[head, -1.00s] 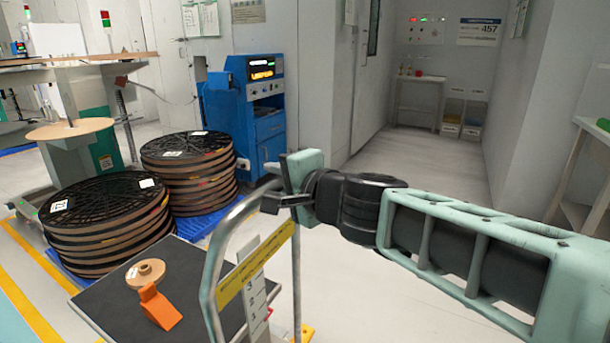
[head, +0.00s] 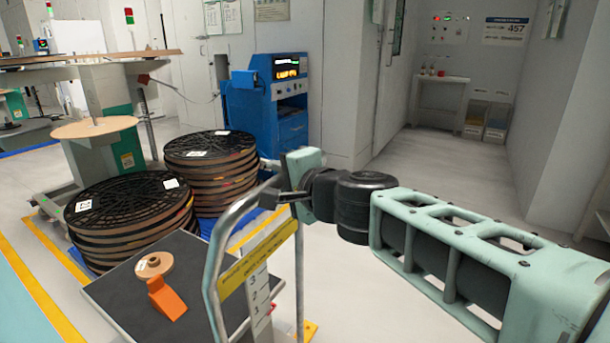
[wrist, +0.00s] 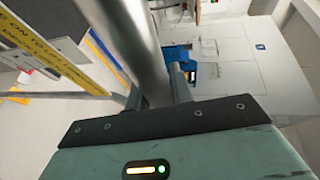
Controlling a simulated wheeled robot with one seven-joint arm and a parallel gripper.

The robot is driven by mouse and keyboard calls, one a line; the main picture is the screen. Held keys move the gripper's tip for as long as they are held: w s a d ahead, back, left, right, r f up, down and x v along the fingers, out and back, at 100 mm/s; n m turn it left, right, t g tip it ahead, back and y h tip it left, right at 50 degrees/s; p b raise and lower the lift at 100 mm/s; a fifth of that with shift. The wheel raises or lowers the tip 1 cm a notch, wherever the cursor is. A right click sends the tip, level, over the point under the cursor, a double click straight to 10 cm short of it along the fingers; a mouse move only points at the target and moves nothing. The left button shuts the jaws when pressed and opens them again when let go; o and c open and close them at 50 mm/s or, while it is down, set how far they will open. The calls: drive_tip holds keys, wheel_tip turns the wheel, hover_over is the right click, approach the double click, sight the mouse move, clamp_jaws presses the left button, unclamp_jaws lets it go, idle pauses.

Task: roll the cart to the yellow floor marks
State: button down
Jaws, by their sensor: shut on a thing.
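The cart has a dark flat deck (head: 130,300) and a grey tubular handle (head: 213,265) with a yellow label strip across it. A small tan spool (head: 153,265) and an orange wedge (head: 167,298) are on the deck. My gripper (head: 278,195) is shut on the top of the handle. In the wrist view the handle tube (wrist: 130,45) runs between my fingers. Yellow floor marks show as a line (head: 40,295) along the left and a small patch (head: 309,330) by the cart's near right corner. The cart's wheels are hidden.
Stacks of black-topped reels (head: 130,215) stand just beyond the deck, the farther one on a blue pallet. A blue machine (head: 275,115) stands behind them against the wall. Open pale floor (head: 370,260) lies right of the cart, leading to an alcove with a small table (head: 438,95).

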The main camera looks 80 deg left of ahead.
drive_tip(key=c, duration=1.2)
unclamp_jaws()
drive_tip(key=shift+c, duration=0.2)
drive_tip(key=shift+w+d+b, duration=0.35)
drive_tip(key=b+v, duration=0.4)
drive_tip(key=v, duration=1.2)
drive_tip(key=shift+d, duration=0.3)
drive_tip(key=shift+r, duration=0.1)
